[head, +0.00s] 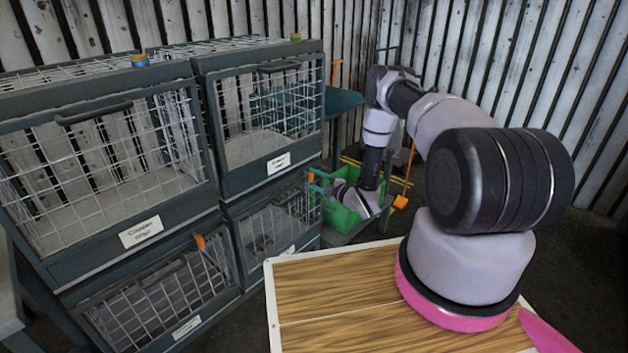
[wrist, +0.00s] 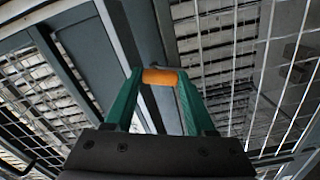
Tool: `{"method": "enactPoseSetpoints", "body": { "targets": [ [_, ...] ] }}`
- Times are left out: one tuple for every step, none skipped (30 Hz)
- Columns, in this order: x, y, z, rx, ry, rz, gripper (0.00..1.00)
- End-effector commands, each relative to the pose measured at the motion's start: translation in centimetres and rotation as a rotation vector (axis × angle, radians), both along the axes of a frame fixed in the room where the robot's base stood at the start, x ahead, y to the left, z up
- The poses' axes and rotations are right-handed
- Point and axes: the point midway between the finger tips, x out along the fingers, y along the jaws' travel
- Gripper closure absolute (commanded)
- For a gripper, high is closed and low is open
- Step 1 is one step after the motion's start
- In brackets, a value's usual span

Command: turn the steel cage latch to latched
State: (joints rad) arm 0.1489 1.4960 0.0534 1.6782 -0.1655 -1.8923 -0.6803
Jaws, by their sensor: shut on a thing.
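An orange latch handle (wrist: 160,76) sits between the teal fingertips of my gripper (wrist: 161,80) in the wrist view. My gripper is shut on it, beside a dark cage frame post. In the head view, my gripper (head: 315,184) reaches the right edge of the lower right wire cage (head: 272,231), where a bit of orange (head: 311,177) shows at the fingers. The lower cage labels are too small to read, so I cannot tell from them which is the steel cage. The handle's pivot is hidden.
Another orange latch (head: 200,241) is on the lower left cage (head: 158,300). The upper left cage (head: 120,160) is labelled Copper; an upper right cage (head: 268,110) stands beside it. A green bin (head: 340,217) is close below my gripper. A wood-topped surface (head: 335,305) lies in front.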

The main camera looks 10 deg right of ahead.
Motion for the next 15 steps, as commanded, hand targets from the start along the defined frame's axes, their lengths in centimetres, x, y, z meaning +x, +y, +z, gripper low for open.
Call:
{"method": "enactPoseSetpoints", "body": {
  "targets": [
    [-0.02,-0.01,-0.03,-0.032,-0.024,0.001,1.0],
    [-0.01,-0.03,-0.04,-0.052,-0.038,0.001,1.0],
    [0.01,-0.05,-0.06,-0.077,-0.057,0.001,1.0],
    [0.02,-0.06,-0.06,-0.095,-0.07,0.001,1.0],
    [0.03,-0.07,-0.08,-0.113,-0.083,0.001,1.0],
    [0.04,-0.09,-0.09,-0.136,-0.099,0.001,1.0],
    [0.04,-0.09,-0.1,-0.152,-0.109,0.001,1.0],
    [0.05,-0.11,-0.11,-0.166,-0.12,0.001,1.0],
    [0.06,-0.13,-0.11,-0.186,-0.134,0.001,1.0],
    [0.06,-0.14,-0.13,-0.198,-0.143,0.001,1.0],
    [0.07,-0.14,-0.13,-0.21,-0.152,0.001,1.0],
    [0.07,-0.16,-0.14,-0.224,-0.162,0.001,1.0],
    [0.08,-0.17,-0.14,-0.234,-0.169,0.001,1.0],
    [0.08,-0.18,-0.14,-0.243,-0.176,0.001,1.0],
    [0.08,-0.18,-0.16,-0.254,-0.184,0.001,1.0]
  ]
}}
